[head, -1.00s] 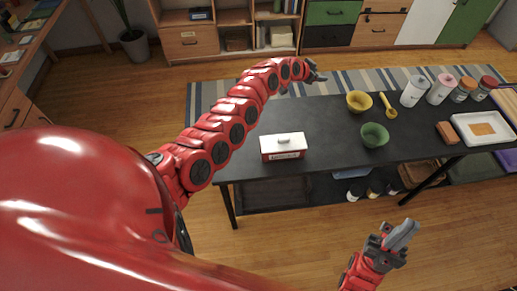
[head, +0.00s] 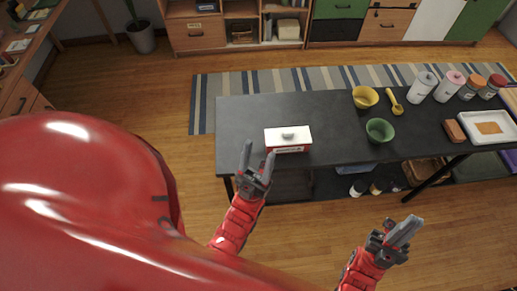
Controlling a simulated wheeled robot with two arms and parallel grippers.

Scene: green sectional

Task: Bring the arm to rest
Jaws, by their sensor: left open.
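My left gripper (head: 257,158) is open and empty. It points up in the picture in front of the table's near left corner, just left of and below the red and white box (head: 291,148). It looks apart from the box, though its height is hard to tell. My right gripper (head: 396,239) is over the floor in front of the table at the lower right. Its fingers are seen nearly side-on and overlap, so their gap does not show, and no object shows in it.
The black table (head: 240,120) bears the box, a yellow bowl (head: 365,97), a green bowl (head: 379,130), a yellow scoop (head: 394,103), several jars, a brown block (head: 455,131) and a white tray (head: 466,132). Bottles stand beneath. The wooden floor in front is clear.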

